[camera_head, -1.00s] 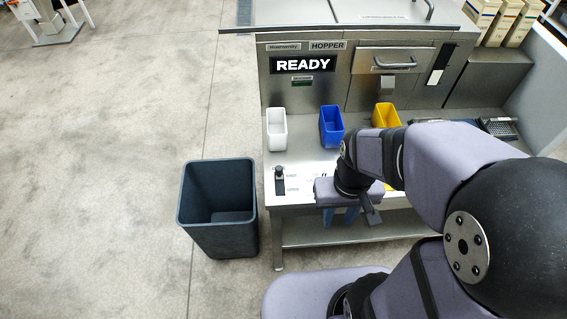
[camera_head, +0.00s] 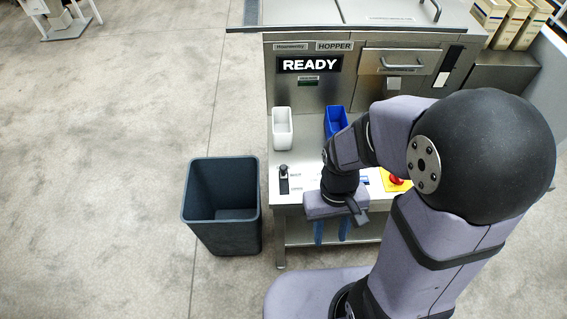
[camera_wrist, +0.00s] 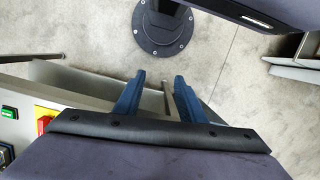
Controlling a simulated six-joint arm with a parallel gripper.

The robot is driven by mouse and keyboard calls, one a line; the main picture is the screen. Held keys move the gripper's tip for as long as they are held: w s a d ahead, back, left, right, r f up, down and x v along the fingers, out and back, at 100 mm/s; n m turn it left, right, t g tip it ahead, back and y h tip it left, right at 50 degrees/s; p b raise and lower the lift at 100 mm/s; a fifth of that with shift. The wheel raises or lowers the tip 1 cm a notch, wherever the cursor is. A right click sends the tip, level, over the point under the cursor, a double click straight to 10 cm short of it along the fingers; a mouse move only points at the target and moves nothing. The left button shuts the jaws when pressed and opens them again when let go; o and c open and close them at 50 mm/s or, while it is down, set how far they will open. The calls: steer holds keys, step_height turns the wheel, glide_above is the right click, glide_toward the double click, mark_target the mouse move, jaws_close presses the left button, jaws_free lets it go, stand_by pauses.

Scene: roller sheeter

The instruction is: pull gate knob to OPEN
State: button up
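The gate knob (camera_head: 283,170) is a small black knob on a dark slotted plate at the left front of the machine's worktop. Small labels stand beside it, too small to read surely. My gripper (camera_head: 332,232) is to the right of the knob and nearer the camera, at the worktop's front edge, with its blue fingers pointing down. It touches nothing that I can see. In the wrist view, the two blue fingers (camera_wrist: 158,95) are apart with nothing between them. The knob does not show in the wrist view.
A white bin (camera_head: 282,130) and a blue bin (camera_head: 335,121) stand behind the knob. A red button on a yellow plate (camera_head: 397,182) is to the right of my gripper. A dark waste bin (camera_head: 222,235) stands on the floor at left. The display (camera_head: 309,65) reads READY.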

steer(key=shift+n, duration=0.9)
steer(key=w+a+f, duration=0.1)
steer(key=w+a, duration=0.1)
steer(key=w, duration=0.3)
steer(key=w+a+f, duration=0.1)
steer(key=w+a, duration=0.2)
steer(key=w, duration=0.2)
steer(key=w+a+f, duration=0.2)
steer(key=w, duration=0.3)
steer(key=shift+w+a+f+p, duration=0.1)
steer(key=shift+w+a+p, duration=0.1)
steer(key=shift+p, duration=0.1)
step_height(320, 180, up, 5)
steer(key=t, duration=0.2)
glide_above(284, 167)
steer(key=shift+w+a+f, duration=0.1)
steer(key=shift+w+a, duration=0.05)
steer(key=shift+w, duration=0.2)
steer(key=shift+s, duration=0.25)
steer(key=shift+f, duration=0.4)
steer(key=shift+f+p, duration=0.95)
steer(key=shift+f, duration=2.25)
steer(key=shift+c, duration=0.6)
steer(key=shift+s, duration=0.1)
jaws_close()
